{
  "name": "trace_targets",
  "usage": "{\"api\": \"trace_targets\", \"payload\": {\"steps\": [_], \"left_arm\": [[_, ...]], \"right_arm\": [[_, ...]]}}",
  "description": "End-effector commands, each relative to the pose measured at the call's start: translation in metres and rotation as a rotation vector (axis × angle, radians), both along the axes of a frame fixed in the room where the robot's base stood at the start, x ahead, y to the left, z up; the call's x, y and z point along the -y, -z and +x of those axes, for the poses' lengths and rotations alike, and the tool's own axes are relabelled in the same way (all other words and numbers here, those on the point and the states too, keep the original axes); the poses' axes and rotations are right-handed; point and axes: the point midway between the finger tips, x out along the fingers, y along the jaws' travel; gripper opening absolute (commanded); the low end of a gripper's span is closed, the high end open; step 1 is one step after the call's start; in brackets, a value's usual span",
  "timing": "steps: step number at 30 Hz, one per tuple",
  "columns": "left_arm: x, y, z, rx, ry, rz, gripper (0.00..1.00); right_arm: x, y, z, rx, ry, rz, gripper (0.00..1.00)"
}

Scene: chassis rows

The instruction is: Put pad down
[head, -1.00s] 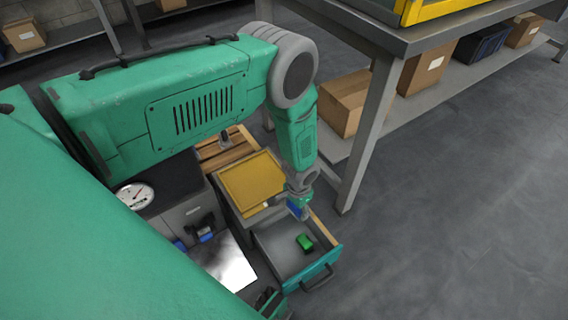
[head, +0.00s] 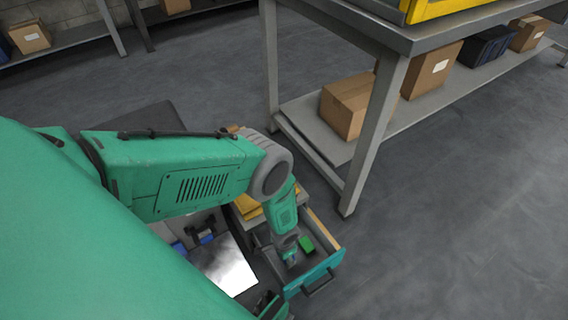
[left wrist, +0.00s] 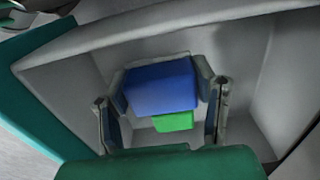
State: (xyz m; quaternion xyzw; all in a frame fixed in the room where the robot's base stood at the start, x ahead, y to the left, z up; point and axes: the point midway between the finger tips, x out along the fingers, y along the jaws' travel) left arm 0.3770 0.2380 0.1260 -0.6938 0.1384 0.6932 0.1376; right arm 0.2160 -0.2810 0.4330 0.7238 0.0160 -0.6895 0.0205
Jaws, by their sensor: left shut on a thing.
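My left gripper (head: 289,257) is lowered inside an open drawer with a teal front (head: 316,273). In the head view the gripper hides the pad. A green block (head: 307,243) lies in the drawer just right of the gripper. It also shows in the left wrist view (left wrist: 174,121), partly covered by the blue pad. I cannot tell whether the pad touches the drawer floor or the block.
The drawer's grey walls (left wrist: 75,67) stand close around the gripper. A yellow surface (head: 249,206) lies behind the drawer, partly hidden by my arm. A metal workbench (head: 392,75) with cardboard boxes (head: 347,101) on its lower shelf stands beyond. Floor to the right is clear.

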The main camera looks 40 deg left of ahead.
Motion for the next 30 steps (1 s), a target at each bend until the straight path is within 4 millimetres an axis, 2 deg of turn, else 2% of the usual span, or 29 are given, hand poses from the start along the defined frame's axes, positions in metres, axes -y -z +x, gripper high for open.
{"api": "trace_targets", "payload": {"steps": [4, 9, 20, 21, 22, 30], "left_arm": [[0.0, 0.013, 0.0, 0.0, 0.0, 0.0, 0.06], [0.0, 0.039, 0.0, 0.0, 0.0, 0.0, 0.06], [0.0, 0.041, 0.0, 0.0, 0.0, 0.0, 0.06], [0.0, 0.04, 0.0, 0.0, 0.0, 0.0, 0.66], [0.0, 0.04, 0.0, 0.0, 0.0, 0.0, 0.73], [0.0, 0.04, 0.0, 0.0, 0.0, 0.0, 0.73]], "right_arm": [[0.0, 0.008, 0.0, 0.001, 0.0, 0.0, 0.4], [0.0, 0.025, 0.0, 0.001, 0.0, 0.0, 0.4], [0.0, 0.023, 0.0, 0.001, 0.0, 0.0, 0.4], [0.0, 0.023, 0.0, 0.001, 0.0, 0.0, 0.4], [0.0, 0.023, 0.0, 0.001, 0.0, 0.0, 0.4], [0.0, 0.023, 0.0, 0.001, 0.0, 0.0, 0.4]]}}
